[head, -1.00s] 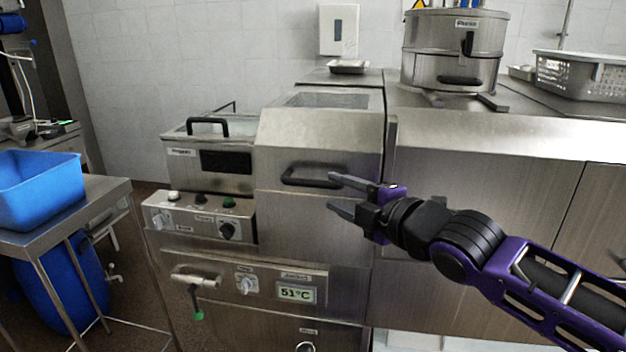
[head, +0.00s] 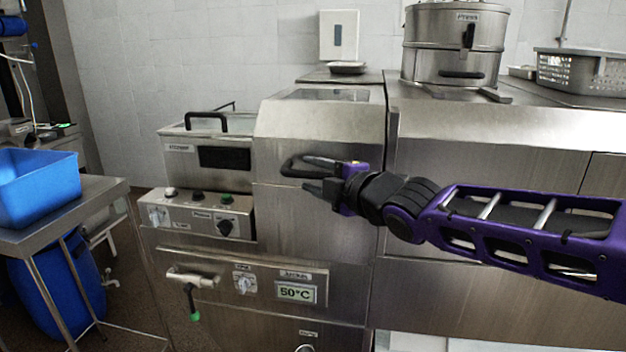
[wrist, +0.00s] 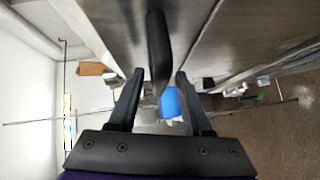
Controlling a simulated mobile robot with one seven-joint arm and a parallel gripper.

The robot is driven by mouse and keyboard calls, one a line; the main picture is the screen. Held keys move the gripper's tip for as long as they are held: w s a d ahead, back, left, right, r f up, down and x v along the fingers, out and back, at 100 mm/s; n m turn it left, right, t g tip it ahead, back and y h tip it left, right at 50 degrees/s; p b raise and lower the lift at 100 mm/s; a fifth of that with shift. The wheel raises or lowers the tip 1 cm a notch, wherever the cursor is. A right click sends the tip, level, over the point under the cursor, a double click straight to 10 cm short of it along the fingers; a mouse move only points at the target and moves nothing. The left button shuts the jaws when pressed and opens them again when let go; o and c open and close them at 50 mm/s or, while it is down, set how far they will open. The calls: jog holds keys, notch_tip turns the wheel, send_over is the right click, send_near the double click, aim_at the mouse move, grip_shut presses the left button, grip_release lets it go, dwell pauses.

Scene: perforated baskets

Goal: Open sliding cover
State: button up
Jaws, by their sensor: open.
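The sliding cover (head: 318,122) is a sloped stainless steel hood on the middle unit, with a black bar handle (head: 288,167) on its front. In the wrist view the black handle (wrist: 158,48) stands between the two fingers, and its near end reaches down between the fingertips. My gripper (head: 305,173) is open at the handle, one finger above the other in the head view. It also shows in the wrist view (wrist: 160,78), with a gap on both sides of the handle. The fingers partly hide the handle's right part in the head view.
A lidded steamer (head: 207,155) and a knob panel (head: 205,212) are to the left. A round press (head: 455,60) and a grey perforated basket (head: 580,70) stand on the right counter. A blue tub (head: 38,188) sits on a side table at far left.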

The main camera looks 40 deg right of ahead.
jog(key=shift+w, duration=0.15)
grip_shut()
dwell(1.4)
